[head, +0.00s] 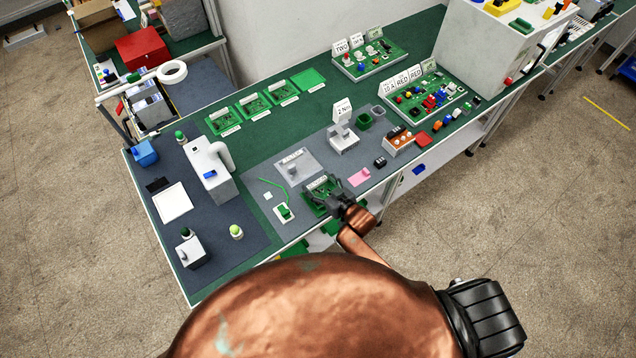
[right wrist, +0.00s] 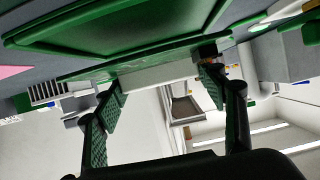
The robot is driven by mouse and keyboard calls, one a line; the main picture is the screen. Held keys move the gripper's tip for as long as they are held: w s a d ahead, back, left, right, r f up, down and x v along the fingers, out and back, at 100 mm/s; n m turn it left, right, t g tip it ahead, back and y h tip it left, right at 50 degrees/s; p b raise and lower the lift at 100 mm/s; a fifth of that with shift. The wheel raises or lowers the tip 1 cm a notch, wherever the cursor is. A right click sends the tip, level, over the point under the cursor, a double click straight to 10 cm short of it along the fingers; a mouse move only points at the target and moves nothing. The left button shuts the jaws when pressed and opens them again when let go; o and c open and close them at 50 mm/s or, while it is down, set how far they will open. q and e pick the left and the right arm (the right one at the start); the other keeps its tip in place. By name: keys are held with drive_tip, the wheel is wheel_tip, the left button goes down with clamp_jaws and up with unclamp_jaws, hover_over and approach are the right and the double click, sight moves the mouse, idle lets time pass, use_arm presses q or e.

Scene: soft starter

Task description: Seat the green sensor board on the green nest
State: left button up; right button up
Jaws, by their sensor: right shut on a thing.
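The green sensor board (head: 316,199) is at the front edge of the bench, with pale parts on its top. My right gripper (head: 340,200) is shut on its near right side. In the right wrist view the fingers (right wrist: 162,92) stand on either side of a pale bar with a green edge. A green rimmed panel (right wrist: 110,28) fills the top there; I cannot tell whether it is the board or the green nest. In the head view the gripper hides part of the board and what lies under it. My left gripper is not in view.
A grey plate (head: 296,164), a small white block with a green top (head: 284,213) and a pink pad (head: 359,177) lie close by. A white stand (head: 343,138) is behind. Several labelled green trays (head: 222,119) line the back. A flat green square (head: 308,77) looks bare.

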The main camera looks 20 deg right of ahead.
drive_tip(key=shift+f+b, duration=0.35)
drive_tip(key=shift+f, duration=0.2)
drive_tip(key=shift+f+b, duration=0.4)
drive_tip(key=shift+f, duration=0.35)
drive_tip(key=o, duration=1.2)
drive_tip(key=shift+o, duration=0.2)
drive_tip(key=shift+s, duration=0.15)
drive_tip(key=v, duration=1.2)
